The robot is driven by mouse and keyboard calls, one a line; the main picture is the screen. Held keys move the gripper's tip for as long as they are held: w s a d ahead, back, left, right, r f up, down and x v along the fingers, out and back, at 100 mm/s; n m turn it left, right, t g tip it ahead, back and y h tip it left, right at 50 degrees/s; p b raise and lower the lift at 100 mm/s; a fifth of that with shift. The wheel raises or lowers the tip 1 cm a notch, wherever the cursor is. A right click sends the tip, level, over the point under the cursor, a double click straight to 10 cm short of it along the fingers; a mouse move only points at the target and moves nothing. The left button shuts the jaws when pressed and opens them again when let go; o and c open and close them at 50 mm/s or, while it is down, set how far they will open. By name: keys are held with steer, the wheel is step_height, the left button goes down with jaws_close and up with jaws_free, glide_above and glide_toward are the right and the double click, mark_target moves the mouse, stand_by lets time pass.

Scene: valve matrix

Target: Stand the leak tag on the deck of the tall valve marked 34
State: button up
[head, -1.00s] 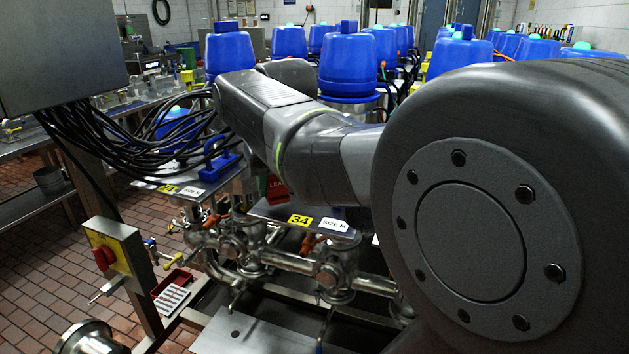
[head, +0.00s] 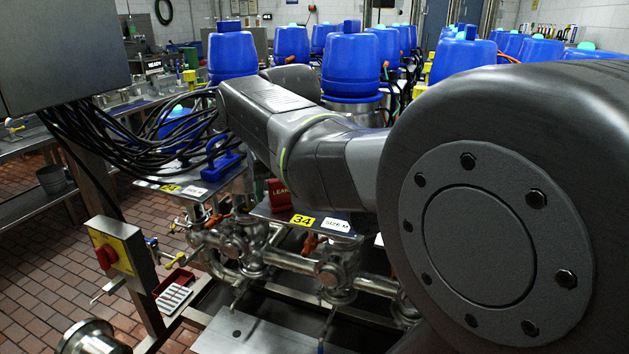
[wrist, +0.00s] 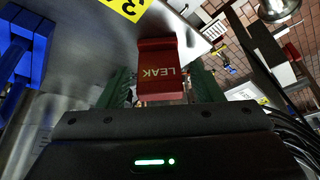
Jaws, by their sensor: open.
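The red leak tag (head: 280,195), lettered LEAK, is upright at the left part of the deck (head: 263,212) of the tall valve with the yellow 34 label (head: 302,221). Its foot appears to be at the deck surface; exact contact is hard to tell. In the wrist view the tag (wrist: 160,68) lies between and beyond the green fingers of my gripper (wrist: 163,88). The fingers are apart, with gaps visible beside the tag. A yellow label (wrist: 131,6) shows on the metal deck (wrist: 90,50). In the head view my arm hides the gripper.
A blue clamp-like object (head: 217,160) stands on the neighbouring deck to the left; a blue thing also shows at the wrist view's left edge (wrist: 25,50). Black cables (head: 110,140) hang left. Blue-capped valves (head: 351,62) crowd behind. Pipes (head: 330,270) run below the deck.

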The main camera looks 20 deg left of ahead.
steer(key=v, duration=1.1)
steer(key=shift+r, duration=0.15)
steer(key=shift+d, duration=0.1)
stand_by(0.4)
